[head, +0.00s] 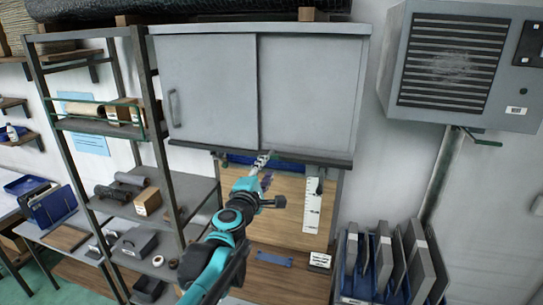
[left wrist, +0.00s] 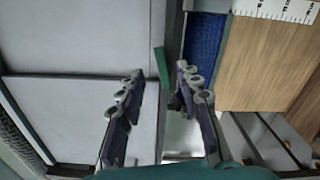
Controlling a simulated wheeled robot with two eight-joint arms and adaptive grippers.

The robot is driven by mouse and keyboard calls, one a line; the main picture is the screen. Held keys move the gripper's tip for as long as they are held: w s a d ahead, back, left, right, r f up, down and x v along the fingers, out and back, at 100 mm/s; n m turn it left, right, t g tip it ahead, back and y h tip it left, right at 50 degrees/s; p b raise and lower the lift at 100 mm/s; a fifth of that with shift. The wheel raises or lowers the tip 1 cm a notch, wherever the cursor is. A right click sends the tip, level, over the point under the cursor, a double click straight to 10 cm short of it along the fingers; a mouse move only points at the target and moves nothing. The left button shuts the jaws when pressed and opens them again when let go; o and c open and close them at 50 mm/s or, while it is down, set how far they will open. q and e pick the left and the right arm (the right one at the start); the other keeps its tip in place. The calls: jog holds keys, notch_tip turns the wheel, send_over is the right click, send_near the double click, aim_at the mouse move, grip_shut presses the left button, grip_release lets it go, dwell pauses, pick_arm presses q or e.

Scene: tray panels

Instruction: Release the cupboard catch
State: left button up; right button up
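The grey wall cupboard (head: 310,95) has two flat door panels, with a handle (head: 174,107) on the left panel. My left gripper (head: 263,161) reaches up to the cupboard's lower edge, near the middle. In the left wrist view its two fingers (left wrist: 161,82) are apart. A small green piece (left wrist: 162,66), which may be the catch, shows between and just beyond the fingertips. I cannot tell whether a finger touches it. In the head view the gripper and the dark lower edge make the catch hard to make out. My right gripper is not in view.
A metal shelf rack (head: 143,85) stands close on the left. A wooden back panel (head: 285,215) with a white ruler (head: 312,205) is below the cupboard. A grey vented unit (head: 455,65) hangs at right, above upright panels in a rack (head: 385,265).

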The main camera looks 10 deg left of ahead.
aim_at(274, 158)
pick_arm(q)
jog(key=w+p, duration=0.1)
jog(key=w, duration=0.5)
jog(key=shift+d, duration=0.1)
jog(key=shift+s, duration=0.1)
jog(key=shift+f, duration=0.1)
grip_shut()
